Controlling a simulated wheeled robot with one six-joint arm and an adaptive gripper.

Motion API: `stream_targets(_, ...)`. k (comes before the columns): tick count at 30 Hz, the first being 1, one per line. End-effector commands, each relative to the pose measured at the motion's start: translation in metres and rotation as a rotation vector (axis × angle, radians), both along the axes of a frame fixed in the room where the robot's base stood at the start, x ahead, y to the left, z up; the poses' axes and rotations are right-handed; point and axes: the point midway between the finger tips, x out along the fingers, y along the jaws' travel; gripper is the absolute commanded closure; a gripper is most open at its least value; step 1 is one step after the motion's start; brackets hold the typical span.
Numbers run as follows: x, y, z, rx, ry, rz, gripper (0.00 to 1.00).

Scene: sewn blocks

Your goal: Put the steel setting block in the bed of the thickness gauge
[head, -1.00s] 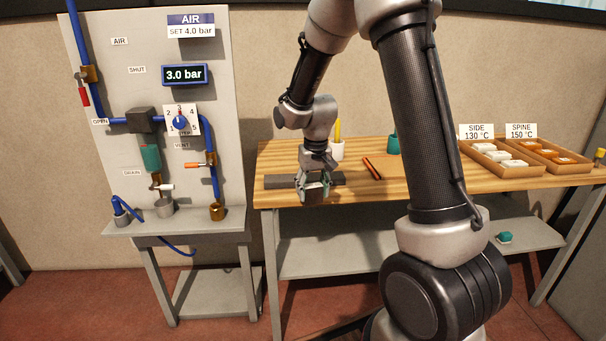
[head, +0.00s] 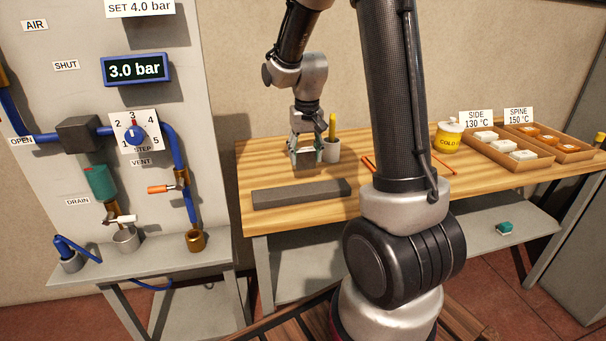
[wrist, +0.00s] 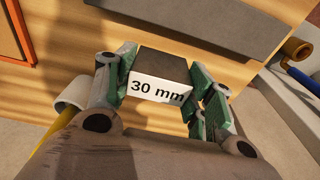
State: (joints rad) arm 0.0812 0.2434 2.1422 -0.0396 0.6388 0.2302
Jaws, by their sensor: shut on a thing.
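My gripper (head: 305,157) is shut on the steel setting block, a dark block with a white face marked "30 mm". In the wrist view the block (wrist: 162,86) sits between the green-padded fingers (wrist: 164,91). In the head view the block (head: 303,161) is small between the fingers, above or near the wooden bench; I cannot tell if it touches it. The thickness gauge and its bed cannot be made out in either view.
A long dark grey bar (head: 302,193) lies on the bench (head: 262,165) in front of my gripper. A white cup (head: 331,155) stands close to my gripper. A yellow can (head: 448,138) and trays of blocks (head: 512,160) are farther right. An air panel (head: 150,200) stands left.

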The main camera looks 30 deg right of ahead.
Motion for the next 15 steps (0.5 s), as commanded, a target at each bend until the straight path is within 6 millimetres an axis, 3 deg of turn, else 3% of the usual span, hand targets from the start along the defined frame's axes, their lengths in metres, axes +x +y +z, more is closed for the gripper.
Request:
stream_targets(10,0.0,0.0,-0.046,-0.001,0.002,0.001,0.85)
stream_targets(15,0.0,0.0,-0.058,0.0,-0.001,0.001,0.85)
